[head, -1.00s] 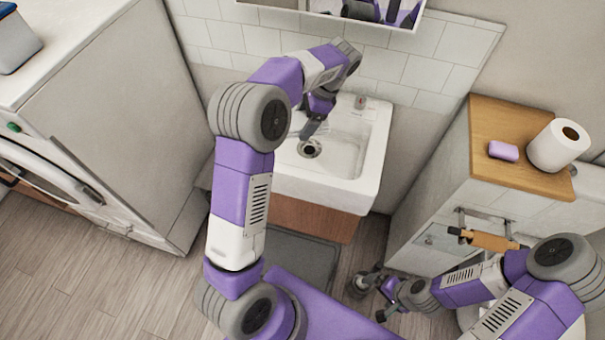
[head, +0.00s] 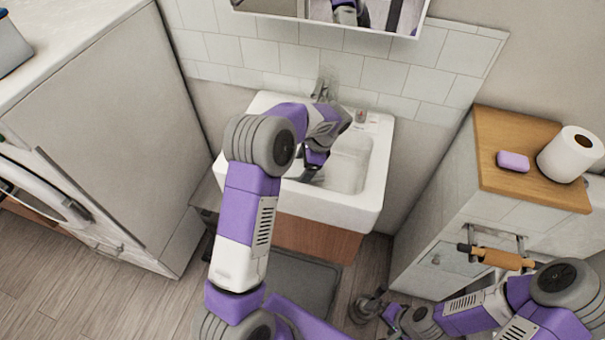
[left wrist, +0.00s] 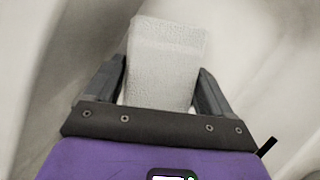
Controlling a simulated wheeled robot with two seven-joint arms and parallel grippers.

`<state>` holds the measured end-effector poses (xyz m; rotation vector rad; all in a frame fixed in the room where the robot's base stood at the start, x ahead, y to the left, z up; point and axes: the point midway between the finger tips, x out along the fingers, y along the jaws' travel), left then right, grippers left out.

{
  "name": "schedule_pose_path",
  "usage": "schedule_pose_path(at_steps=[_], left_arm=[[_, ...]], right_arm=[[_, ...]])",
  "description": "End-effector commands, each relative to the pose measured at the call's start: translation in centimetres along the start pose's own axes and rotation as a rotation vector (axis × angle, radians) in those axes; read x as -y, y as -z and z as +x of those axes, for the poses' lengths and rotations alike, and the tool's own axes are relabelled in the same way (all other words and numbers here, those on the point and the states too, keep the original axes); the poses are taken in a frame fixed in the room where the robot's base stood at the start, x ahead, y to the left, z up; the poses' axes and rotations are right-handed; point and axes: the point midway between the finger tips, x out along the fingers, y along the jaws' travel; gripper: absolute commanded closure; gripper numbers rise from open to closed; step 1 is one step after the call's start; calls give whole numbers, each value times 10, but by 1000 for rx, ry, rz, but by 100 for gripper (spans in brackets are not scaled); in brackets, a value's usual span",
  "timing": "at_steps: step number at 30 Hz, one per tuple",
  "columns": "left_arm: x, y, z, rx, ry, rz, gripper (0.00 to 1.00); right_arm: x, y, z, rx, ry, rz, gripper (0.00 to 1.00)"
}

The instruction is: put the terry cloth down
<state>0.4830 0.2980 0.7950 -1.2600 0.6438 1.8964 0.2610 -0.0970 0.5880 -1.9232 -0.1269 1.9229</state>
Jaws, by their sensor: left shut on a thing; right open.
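The terry cloth (left wrist: 165,62) is a pale, rough-textured piece between the fingers of my left gripper (left wrist: 162,85) in the left wrist view. In the head view, my left gripper (head: 313,170) reaches down inside the white sink basin (head: 372,195). The cloth cannot be made out there, and the arm and gripper cover part of the basin. I cannot tell whether the cloth touches the basin. My right gripper (head: 382,312) is low at the right, away from the sink, open and apparently empty.
The faucet (head: 321,90) stands at the back of the sink beneath a mirror (head: 370,14). A grey mat (head: 300,283) lies below the sink.

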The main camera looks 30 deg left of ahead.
Motion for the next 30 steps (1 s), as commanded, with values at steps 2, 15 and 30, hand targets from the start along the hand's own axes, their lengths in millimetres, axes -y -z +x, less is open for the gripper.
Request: schedule_pose_path(at_steps=[2, 15, 30], left_arm=[[0, 6, 17, 1, -1, 0, 45], [0, 10, 24, 0, 0, 0, 45], [0, 8, 6, -2, 2, 0, 0]], right_arm=[[-3, 0, 7, 0, 0, 0, 0], [-3, 0, 8, 0, 0, 0, 0], [0, 0, 1, 0, 0, 0, 0]])
